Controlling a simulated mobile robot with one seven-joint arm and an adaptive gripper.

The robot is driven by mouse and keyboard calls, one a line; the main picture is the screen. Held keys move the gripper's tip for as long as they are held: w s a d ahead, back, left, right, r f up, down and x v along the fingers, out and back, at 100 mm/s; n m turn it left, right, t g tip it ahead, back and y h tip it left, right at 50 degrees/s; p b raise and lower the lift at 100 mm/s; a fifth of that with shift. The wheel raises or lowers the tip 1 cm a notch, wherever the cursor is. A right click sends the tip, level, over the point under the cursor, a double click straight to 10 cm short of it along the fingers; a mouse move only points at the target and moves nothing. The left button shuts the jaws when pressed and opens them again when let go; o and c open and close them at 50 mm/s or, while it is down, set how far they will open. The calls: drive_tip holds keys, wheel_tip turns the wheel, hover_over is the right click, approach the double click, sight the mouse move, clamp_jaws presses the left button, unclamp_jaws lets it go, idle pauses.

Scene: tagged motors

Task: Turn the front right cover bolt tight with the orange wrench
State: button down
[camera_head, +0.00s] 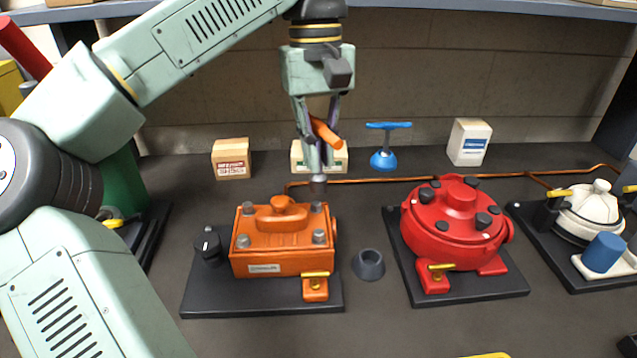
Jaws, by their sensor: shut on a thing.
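My gripper (318,160) is shut on the orange wrench (325,132), whose orange handle slants between the fingers. Its grey socket (318,185) points down, at the back right of the orange motor (265,255). The socket's lower end appears just above the motor's back right bolt (316,206); I cannot tell whether they touch. The orange motor's cover has a grey bolt near each corner, with the front right bolt (319,237) nearer the camera and uncovered. The red motor (460,235) also has a round cover with dark bolts, including one at its front right (483,220).
An empty dark grey holder (369,265) stands between the two motors. A blue T-handled tool (388,140) stands in a blue base behind. A cream motor (595,212) and blue cylinder (604,252) are at right. Boxes (231,158) and a copper pipe (380,180) lie behind.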

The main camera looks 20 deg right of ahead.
sight(320, 230)
drive_tip(key=s+f+n, duration=0.1)
drive_tip(key=n, duration=0.4)
drive_tip(key=s+f+n+h+b, duration=0.1)
drive_tip(key=n, duration=0.4)
drive_tip(key=s+f+n+t, duration=0.1)
drive_tip(key=n, duration=0.5)
drive_tip(key=shift+s+a+f, duration=0.15)
drive_tip(key=shift+a+f, duration=0.05)
drive_tip(key=shift+a, duration=0.1)
drive_tip(key=n, duration=0.1)
drive_tip(key=n+b, duration=0.1)
drive_tip(key=n, duration=0.1)
drive_tip(key=shift+f+n, duration=0.2)
drive_tip(key=shift+n, duration=0.1)
drive_tip(key=n+t+b, duration=0.1)
drive_tip(key=n, duration=0.2)
drive_tip(key=shift+f, duration=0.15)
drive_tip(key=n, duration=0.4)
drive_tip(key=shift+w, duration=0.2)
drive_tip(key=shift+f, duration=0.1)
drive_tip(key=shift+f+b, duration=0.9)
drive_tip(key=shift+f, duration=0.35)
drive_tip(key=shift+r, duration=0.1)
